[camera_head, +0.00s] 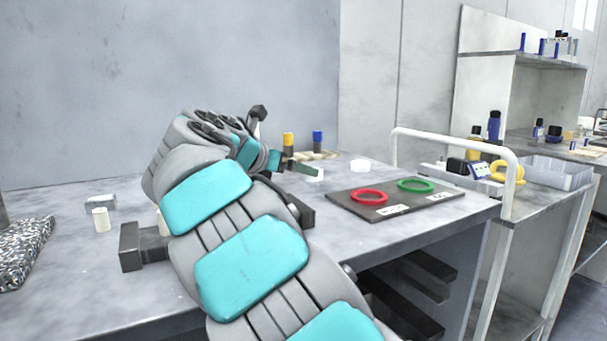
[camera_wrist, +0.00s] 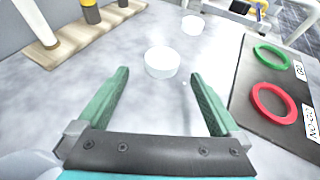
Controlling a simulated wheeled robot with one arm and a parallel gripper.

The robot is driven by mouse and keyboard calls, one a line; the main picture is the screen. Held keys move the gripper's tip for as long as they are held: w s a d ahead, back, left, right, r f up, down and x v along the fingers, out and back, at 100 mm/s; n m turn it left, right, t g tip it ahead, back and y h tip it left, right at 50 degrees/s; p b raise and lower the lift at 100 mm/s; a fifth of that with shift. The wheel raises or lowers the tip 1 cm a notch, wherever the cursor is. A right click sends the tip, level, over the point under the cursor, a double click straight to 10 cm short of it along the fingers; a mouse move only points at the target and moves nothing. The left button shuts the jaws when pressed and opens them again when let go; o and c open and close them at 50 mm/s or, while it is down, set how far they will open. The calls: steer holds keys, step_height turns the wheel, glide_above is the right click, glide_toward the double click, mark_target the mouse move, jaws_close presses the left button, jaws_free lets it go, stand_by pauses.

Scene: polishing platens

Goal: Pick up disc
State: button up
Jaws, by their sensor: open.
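A white round disc (camera_wrist: 161,62) lies on the grey table just beyond my gripper's fingertips in the wrist view, roughly centred between them. In the head view this disc (camera_head: 315,176) shows partly beside my gripper (camera_head: 294,168). A second white disc (camera_wrist: 193,25) lies farther back on the table; it also shows in the head view (camera_head: 360,165). My gripper (camera_wrist: 158,82) has two green fingers spread wide with nothing between them. My arm hides part of the table in the head view.
A dark board (camera_wrist: 258,105) with a red ring (camera_wrist: 274,103) and a green ring (camera_wrist: 271,57) lies to the right, with GO and NO-GO labels. A wooden rack (camera_wrist: 85,38) with bottles stands at the left. A white rail (camera_head: 455,140) stands beyond the board.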

steer(key=x, duration=0.6)
steer(key=shift+d+r, duration=0.1)
steer(key=shift+d, duration=0.1)
steer(key=c, duration=1.5)
